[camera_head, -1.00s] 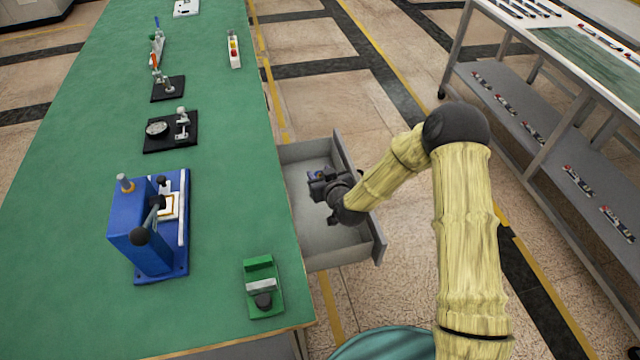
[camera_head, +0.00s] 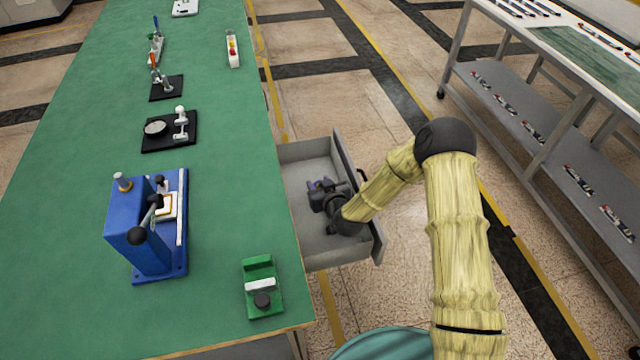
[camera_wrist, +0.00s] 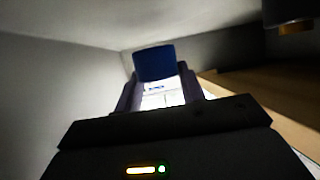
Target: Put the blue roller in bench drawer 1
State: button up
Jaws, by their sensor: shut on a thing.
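The open drawer (camera_head: 305,150) sticks out from the right side of the green bench; its number cannot be read. My gripper (camera_head: 322,186) is inside the drawer's outline, low between its walls. In the wrist view my gripper (camera_wrist: 160,92) is shut on the blue roller (camera_wrist: 155,62), which shows as a dark blue block at the fingertips. In the head view the roller is mostly hidden by my gripper. Whether it touches the drawer floor cannot be told.
The green bench (camera_head: 220,180) carries a blue press (camera_head: 140,235), a green fixture (camera_head: 262,290) and black-based tools (camera_head: 170,132). A grey shelved cart (camera_head: 530,130) stands at the right.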

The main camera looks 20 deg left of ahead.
jog(key=shift+f, duration=0.25)
jog(key=o, duration=1)
jog(key=shift+r, duration=0.1)
jog(key=shift+r+p, duration=0.35)
jog(key=shift+r, duration=0.15)
jog(key=shift+s+d+r, duration=0.15)
jog(key=shift+s, duration=0.05)
jog(key=v, duration=0.7)
